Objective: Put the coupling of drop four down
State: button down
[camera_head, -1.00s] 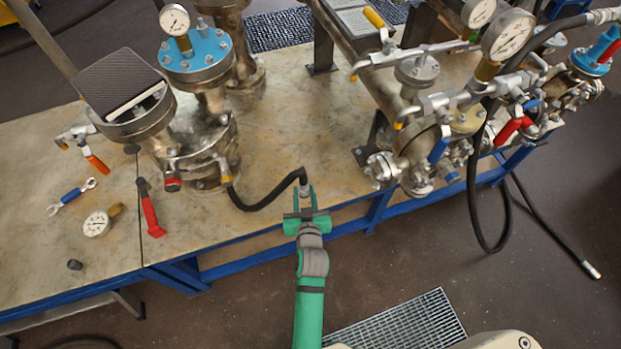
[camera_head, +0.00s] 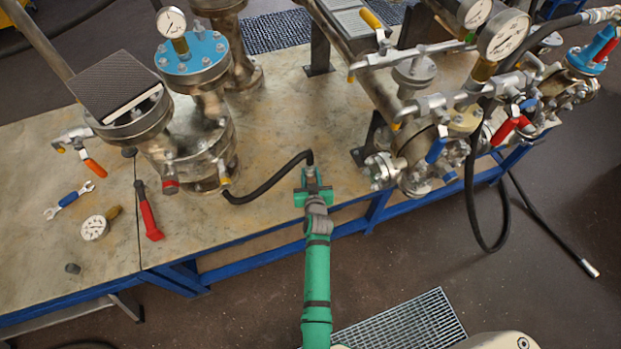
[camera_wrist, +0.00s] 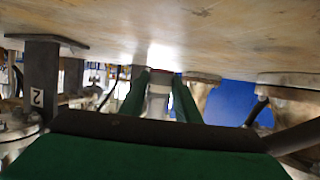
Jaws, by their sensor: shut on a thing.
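My gripper (camera_head: 313,176) is over the front edge of the bench (camera_head: 285,120) in the head view. It is shut on the small metal coupling (camera_head: 310,171) at the end of a short black hose (camera_head: 268,190). The hose runs left to a fitting at the foot of the left flanged vessel (camera_head: 205,145). In the wrist view the green fingers (camera_wrist: 159,90) stand on both sides of the pale coupling (camera_wrist: 158,89), close to the bench top, which appears at the top. I cannot tell whether the coupling touches the bench. No number four is readable.
Right of my gripper stand piping and valves with a blue lever (camera_head: 437,150). A second black hose (camera_head: 470,190) hangs off the bench there. A red-handled tool (camera_head: 148,212), a loose gauge (camera_head: 95,228) and a wrench (camera_head: 68,199) lie left. Bare bench lies beyond my gripper.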

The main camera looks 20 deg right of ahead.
aim_at(311, 178)
jog(key=shift+w+d+f, duration=0.15)
jog(key=shift+w+f, duration=0.05)
jog(key=shift+f, duration=1.5)
jog(key=shift+f, duration=0.1)
jog(key=c, duration=1.3)
grip_release()
jog(key=shift+f, duration=0.1)
jog(key=shift+c, duration=0.2)
